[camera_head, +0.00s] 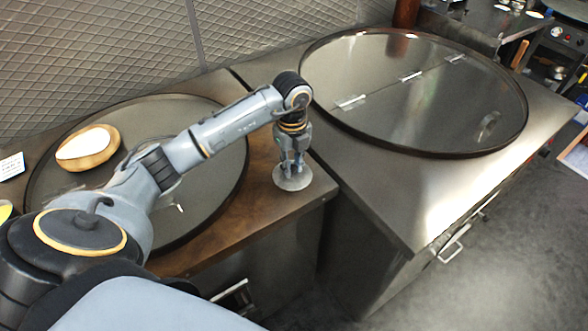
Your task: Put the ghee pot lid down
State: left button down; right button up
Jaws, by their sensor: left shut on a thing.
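The ghee pot lid (293,181) is a small round grey metal disc at the right end of the brown counter, near its front corner. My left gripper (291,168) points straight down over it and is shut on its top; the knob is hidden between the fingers. The lid looks level and at or just above the counter top; I cannot tell whether it touches. The ghee pot is not clearly visible. My right gripper is not in view.
A large round dark-rimmed tandoor top (220,190) lies under my left arm, with a wooden board (100,160) bearing something white. A hinged round metal cover (400,110) fills the steel counter (375,190) to the right. Bare wood lies around the lid.

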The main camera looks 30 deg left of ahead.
aim_at(294, 174)
pick_arm(q)
jog(key=shift+w+f+p, duration=0.35)
jog(key=shift+w+f, duration=0.05)
jog(key=shift+f, duration=0.2)
notch_tip(294, 174, down, 2)
jog(key=shift+f+p, duration=0.1)
jog(key=shift+p, duration=0.55)
jog(key=shift+f, duration=0.25)
jog(key=shift+f, duration=0.1)
jog(key=shift+f, duration=0.15)
jog(key=c, duration=1.2)
grip_release()
